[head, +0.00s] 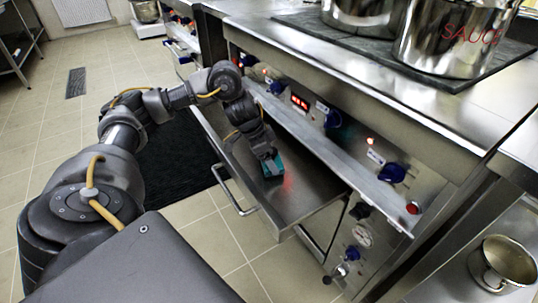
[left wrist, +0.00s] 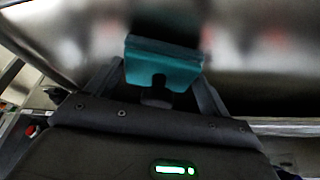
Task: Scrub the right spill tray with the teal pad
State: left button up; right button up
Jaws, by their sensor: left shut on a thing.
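The teal pad (head: 273,166) is held in my left gripper (head: 266,156), at the tray's inner left part. In the left wrist view the teal pad (left wrist: 165,62) sits between the two fingers of the left gripper (left wrist: 160,85), which is shut on it. The pulled-out metal spill tray (head: 315,192) lies under the cooking range, with a bar handle on its front. The pad is at or very near the tray floor; I cannot tell if it touches. No spill stain is clear; reddish reflections show on the metal. My right gripper is not in view.
The range front with blue knobs (head: 391,173) and a red display (head: 299,102) overhangs the tray's back edge. Large steel pots (head: 445,40) stand on the top. A small pot (head: 503,262) is at lower right. A dark mat (head: 180,160) lies on the floor.

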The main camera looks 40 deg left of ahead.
pick_arm(q)
jog(key=shift+f, duration=0.4)
jog(key=shift+w+a+r+p, duration=0.1)
jog(key=shift+w+a+p, duration=0.1)
jog(key=shift+a, duration=0.4)
jog(key=shift+w+a+r+p, duration=0.1)
jog(key=shift+w+a+p, duration=0.05)
jog(key=shift+a, duration=0.45)
jog(key=shift+w+a+f, duration=0.1)
jog(key=shift+w+a, duration=0.1)
jog(key=shift+a, duration=0.35)
jog(key=shift+a, duration=0.1)
